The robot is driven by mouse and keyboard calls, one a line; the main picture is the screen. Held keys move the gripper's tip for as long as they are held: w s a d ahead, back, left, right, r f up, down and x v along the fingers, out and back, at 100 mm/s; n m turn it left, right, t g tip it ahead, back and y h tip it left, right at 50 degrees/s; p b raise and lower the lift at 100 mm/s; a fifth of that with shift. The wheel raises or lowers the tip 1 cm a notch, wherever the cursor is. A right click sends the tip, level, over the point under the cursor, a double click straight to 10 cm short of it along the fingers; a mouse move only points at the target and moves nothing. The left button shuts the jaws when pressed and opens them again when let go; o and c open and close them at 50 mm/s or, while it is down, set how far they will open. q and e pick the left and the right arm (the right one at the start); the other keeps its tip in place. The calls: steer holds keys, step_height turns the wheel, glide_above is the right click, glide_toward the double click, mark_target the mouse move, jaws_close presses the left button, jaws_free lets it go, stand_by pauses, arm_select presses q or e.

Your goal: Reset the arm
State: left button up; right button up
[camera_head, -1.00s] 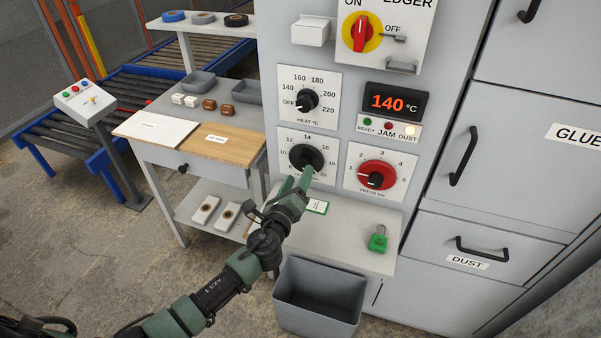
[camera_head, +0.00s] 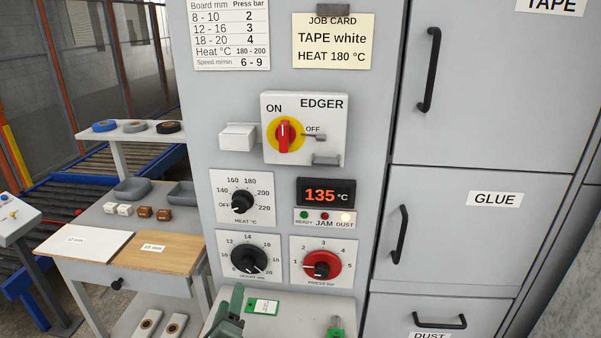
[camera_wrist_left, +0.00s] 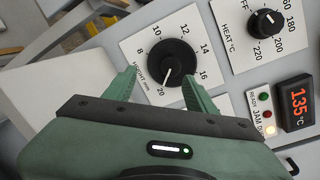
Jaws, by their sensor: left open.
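My left gripper (camera_head: 229,309) is at the lower edge of the head view, below the black height knob (camera_head: 248,258). In the left wrist view, the green fingers of this gripper (camera_wrist_left: 157,84) are spread apart and empty. The height knob (camera_wrist_left: 172,62) appears beyond and between the fingertips there, apart from them. Its pointer is near 20. My right gripper is in neither view.
The edger panel has a black heat knob (camera_head: 243,202), a red pressure knob (camera_head: 321,264) and an ON/OFF switch (camera_head: 286,133). The display (camera_head: 326,192) reads 135 °C and the dust lamp (camera_head: 345,217) is lit. A green padlock (camera_head: 336,328) is on the ledge.

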arm_select(q)
steer(key=s+a+f+n+g+y, duration=0.2)
steer(key=s+a+f+n+g, duration=0.2)
steer(key=s+n, duration=0.55)
steer(key=s+d+f+n+g+h, duration=0.2)
steer(key=s+n+g, duration=0.35)
steer(key=s, duration=0.55)
steer(key=s+d+f+n+g+h, duration=0.1)
steer(key=s+d+f+n+g, duration=0.2)
steer(key=s+n, duration=0.6)
steer(key=s+f+m+g, duration=0.1)
steer(key=s+f, duration=0.1)
steer(key=f, duration=1.1)
steer(key=s+f+m+g, duration=0.1)
steer(key=s+f, duration=0.1)
steer(key=f, duration=1.1)
steer(key=s+a+f, duration=0.1)
steer(key=s+f, duration=0.7)
steer(key=s+a+f+g, duration=0.1)
steer(key=s+a+f, duration=0.1)
steer(key=s+f, duration=0.6)
steer(key=shift+s+a, duration=0.25)
steer(key=shift+s, duration=0.3)
steer(key=shift+g, duration=0.25)
